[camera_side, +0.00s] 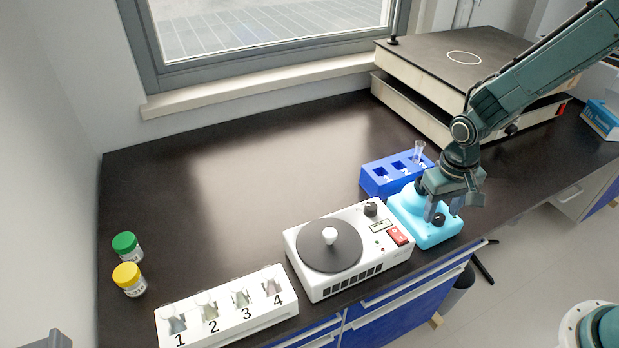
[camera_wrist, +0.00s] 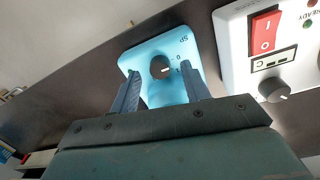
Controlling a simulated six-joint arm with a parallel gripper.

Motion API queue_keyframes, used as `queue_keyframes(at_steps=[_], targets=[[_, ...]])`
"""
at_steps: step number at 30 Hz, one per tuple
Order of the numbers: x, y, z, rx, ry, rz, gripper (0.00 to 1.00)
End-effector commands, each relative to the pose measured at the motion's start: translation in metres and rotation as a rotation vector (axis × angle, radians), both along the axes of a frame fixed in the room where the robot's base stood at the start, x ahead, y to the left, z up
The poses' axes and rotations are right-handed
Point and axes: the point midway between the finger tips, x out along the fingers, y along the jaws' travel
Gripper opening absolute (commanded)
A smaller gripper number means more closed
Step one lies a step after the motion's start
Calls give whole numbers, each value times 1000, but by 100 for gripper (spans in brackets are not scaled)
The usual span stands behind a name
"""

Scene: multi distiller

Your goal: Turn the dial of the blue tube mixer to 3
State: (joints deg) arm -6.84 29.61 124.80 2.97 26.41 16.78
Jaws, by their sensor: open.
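The light blue tube mixer (camera_side: 423,231) stands near the front edge of the bench, on the right. Its black dial (camera_side: 438,220) faces up on the top panel. In the wrist view the dial (camera_wrist: 160,67) has a white mark pointing roughly to the right, and the small lettering around it is only partly legible. My gripper (camera_side: 443,211) points down over the mixer. In the wrist view its two open fingers appear on either side of the dial, with gaps. I cannot tell how far above the dial the fingertips are. Nothing is held.
A white centrifuge-like device (camera_side: 350,249) with a red switch (camera_side: 398,237) stands just left of the mixer. A blue tube rack (camera_side: 382,187) holding a tube is behind it. A white numbered flask rack (camera_side: 228,317) and two capped jars (camera_side: 128,262) are left. The bench's middle is clear.

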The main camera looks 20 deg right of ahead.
Motion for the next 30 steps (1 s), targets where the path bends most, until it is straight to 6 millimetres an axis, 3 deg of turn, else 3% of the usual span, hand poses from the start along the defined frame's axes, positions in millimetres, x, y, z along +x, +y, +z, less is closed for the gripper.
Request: queue_keyframes(at_steps=[6,16,23,30], targets=[[-1,-1,-12,0,1,0,46],[-1,-1,-13,0,1,0,46],[-1,-1,-13,0,1,0,3],[0,-1,-13,0,1,-9,2]])
